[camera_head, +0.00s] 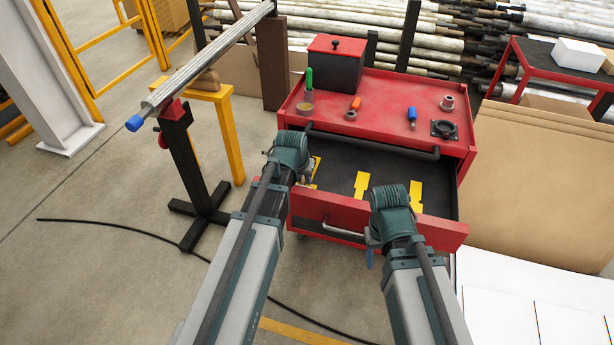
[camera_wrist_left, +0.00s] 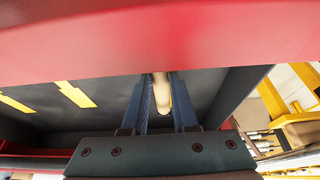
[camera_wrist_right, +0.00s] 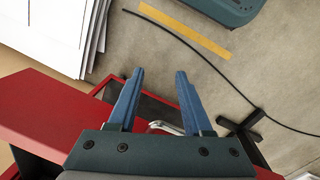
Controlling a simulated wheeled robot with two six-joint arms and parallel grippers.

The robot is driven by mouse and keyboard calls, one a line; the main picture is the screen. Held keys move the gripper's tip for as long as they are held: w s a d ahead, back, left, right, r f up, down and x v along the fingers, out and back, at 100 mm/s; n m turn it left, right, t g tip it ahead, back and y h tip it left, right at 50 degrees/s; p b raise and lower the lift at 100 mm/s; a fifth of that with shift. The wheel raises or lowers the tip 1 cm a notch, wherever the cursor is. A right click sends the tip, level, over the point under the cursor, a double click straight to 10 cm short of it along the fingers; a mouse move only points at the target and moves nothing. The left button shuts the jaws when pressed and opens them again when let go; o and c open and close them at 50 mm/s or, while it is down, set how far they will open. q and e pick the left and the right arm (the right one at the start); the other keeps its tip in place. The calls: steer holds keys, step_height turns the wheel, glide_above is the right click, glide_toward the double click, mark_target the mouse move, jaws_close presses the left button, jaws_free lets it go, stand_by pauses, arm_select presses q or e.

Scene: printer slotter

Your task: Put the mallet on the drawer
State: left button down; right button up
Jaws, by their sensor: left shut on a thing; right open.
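The red cart's drawer (camera_head: 345,212) is pulled open, with a dark floor and yellow shapes (camera_head: 361,185) in it. My left gripper (camera_head: 306,180) is at the drawer's left side. In the left wrist view its fingers (camera_wrist_left: 164,105) are shut on a pale wooden handle, apparently the mallet's (camera_wrist_left: 161,90). The mallet's head is not visible, and in the head view my gripper and arm hide most of it. I cannot tell whether it touches the drawer floor. My right gripper (camera_head: 370,252) is open and empty by the drawer front; its spread fingers show in the right wrist view (camera_wrist_right: 158,98).
The red cart top (camera_head: 385,92) holds a red-lidded black box (camera_head: 333,64), screwdrivers and metal parts. A pipe on a stand (camera_head: 178,130) is at the left. A cardboard box (camera_head: 540,180) and white boxes (camera_head: 515,290) crowd the right. Bare floor lies at the left.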

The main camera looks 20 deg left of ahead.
arm_select(q)
steer(key=shift+w, duration=0.4)
steer(key=w, duration=0.3)
steer(key=shift+w+f+b, duration=0.25)
steer(key=shift+f+b, duration=0.1)
steer(key=shift+b, duration=0.05)
steer(key=shift+s+f+b, duration=0.15)
steer(key=shift+f+b, duration=0.2)
steer(key=shift+r, duration=0.15)
steer(key=c, duration=0.7)
jaws_free()
